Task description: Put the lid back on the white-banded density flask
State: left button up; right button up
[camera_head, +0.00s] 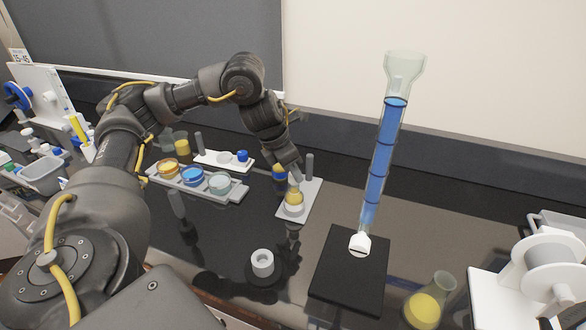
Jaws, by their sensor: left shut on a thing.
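The white-banded density flask (294,204), with yellow liquid in it, stands upright on a small pale stand (313,204) at the middle of the bench. My left gripper (295,178) points down just above the flask's neck and is shut on a small lid, which the fingers mostly hide. I cannot tell whether the lid touches the neck. A second flask with a blue band (279,173) and yellow liquid is just behind and left of it, partly covered by my gripper. My right gripper is not in view.
A tall blue glass column (378,165) stands on a black base (340,283) to the right. A grey tray (224,192) with several coloured dishes is on the left. A grey ring (262,263) and a conical flask (425,305) are in front. Dark bench between them is clear.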

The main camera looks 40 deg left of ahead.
pick_arm(q)
jog(key=o, duration=1.5)
notch_tip(320, 180, up, 7)
jog(key=p, duration=0.8)
jog(key=shift+c, duration=0.4)
grip_shut()
